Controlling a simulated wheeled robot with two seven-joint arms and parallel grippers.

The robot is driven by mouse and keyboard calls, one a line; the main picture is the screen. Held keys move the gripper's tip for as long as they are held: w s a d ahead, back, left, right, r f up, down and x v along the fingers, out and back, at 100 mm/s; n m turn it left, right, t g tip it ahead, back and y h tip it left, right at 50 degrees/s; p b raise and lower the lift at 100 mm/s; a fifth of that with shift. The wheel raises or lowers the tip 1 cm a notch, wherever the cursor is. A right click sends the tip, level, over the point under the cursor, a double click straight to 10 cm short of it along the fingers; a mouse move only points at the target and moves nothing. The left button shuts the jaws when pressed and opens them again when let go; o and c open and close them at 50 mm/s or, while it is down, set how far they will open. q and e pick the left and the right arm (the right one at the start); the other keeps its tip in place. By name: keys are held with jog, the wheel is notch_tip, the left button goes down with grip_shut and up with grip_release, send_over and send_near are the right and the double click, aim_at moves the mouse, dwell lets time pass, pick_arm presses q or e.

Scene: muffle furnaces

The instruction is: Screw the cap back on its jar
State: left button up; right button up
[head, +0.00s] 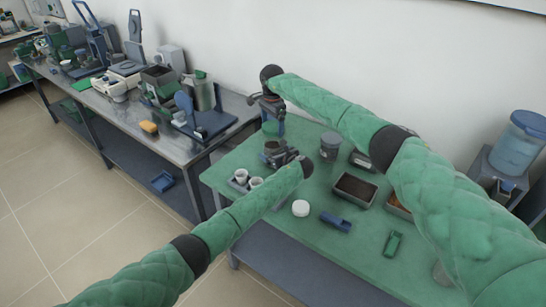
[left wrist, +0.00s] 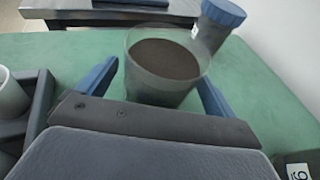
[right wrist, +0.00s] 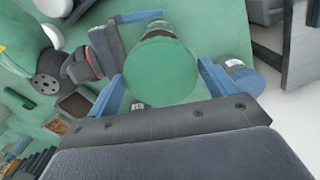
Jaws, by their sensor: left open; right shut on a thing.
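An open clear jar (left wrist: 165,75) with dark powder stands on the green table in the left wrist view, and also in the head view (head: 273,148). My left gripper (head: 277,155) is open, with a blue finger on either side of the jar. My right gripper (head: 269,110) is higher and behind the jar, pointing down. It is shut on a round green cap (right wrist: 162,73), seen face-on in the right wrist view. A clear jar wall shows just past the cap there. How far the cap is above the table cannot be told.
A blue-lidded jar (left wrist: 220,18) stands behind the open jar. A rack with white cups (head: 241,176), a white disc (head: 300,208), a grey jar (head: 330,147), a dark-filled tray (head: 354,190) and a blue block (head: 336,222) lie around. The table's front left is fairly clear.

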aim_at(272, 140)
pick_arm(q)
jog(key=c, duration=1.5)
jog(key=shift+o, duration=0.2)
pick_arm(e)
jog(key=shift+s+f, duration=0.1)
jog(key=shift+f, duration=2.3)
jog(key=shift+f, duration=0.15)
jog(key=shift+f, duration=0.75)
jog(key=shift+f, duration=0.55)
